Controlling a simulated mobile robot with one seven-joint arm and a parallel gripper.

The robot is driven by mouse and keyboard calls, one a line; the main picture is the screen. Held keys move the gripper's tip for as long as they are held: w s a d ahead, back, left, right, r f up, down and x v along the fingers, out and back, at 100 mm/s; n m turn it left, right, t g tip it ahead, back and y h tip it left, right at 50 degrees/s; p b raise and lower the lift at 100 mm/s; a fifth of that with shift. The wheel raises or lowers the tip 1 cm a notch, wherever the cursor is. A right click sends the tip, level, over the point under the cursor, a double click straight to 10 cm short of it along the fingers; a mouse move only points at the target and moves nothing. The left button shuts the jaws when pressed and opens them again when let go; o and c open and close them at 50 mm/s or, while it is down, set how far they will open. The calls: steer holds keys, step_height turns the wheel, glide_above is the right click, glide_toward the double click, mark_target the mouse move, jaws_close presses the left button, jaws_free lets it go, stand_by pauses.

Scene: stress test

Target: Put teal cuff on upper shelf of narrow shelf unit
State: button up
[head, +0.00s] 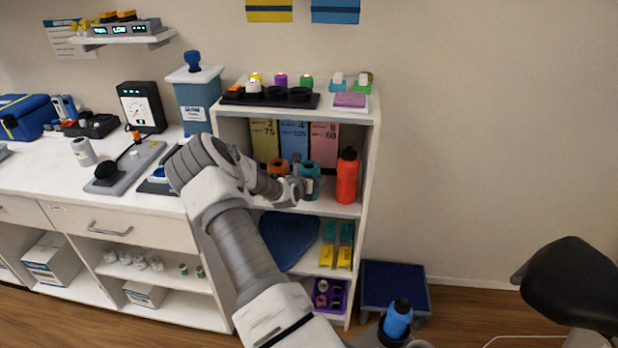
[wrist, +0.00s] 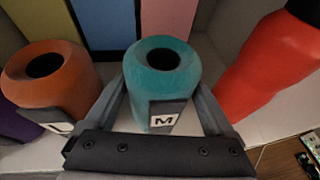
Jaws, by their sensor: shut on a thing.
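The teal cuff (wrist: 163,85) stands between the fingers of my gripper (wrist: 165,110) in the wrist view, with a dark "M" tag facing me. My gripper is shut on it. In the head view the teal cuff (head: 309,172) is at the upper shelf (head: 327,207) of the narrow shelf unit (head: 368,165), beside my gripper (head: 303,187). Part of the cuff is behind my fingers. I cannot tell whether its base touches the shelf.
An orange cuff (wrist: 48,75) stands close on the left, and a red bottle (head: 347,178) on the right. Coloured binders (head: 293,140) stand behind. A blue folder-like item (head: 288,240) and yellow-teal boxes (head: 336,246) are on the shelf below.

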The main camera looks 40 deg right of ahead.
steer(key=shift+f, duration=0.15)
steer(key=o, duration=1.2)
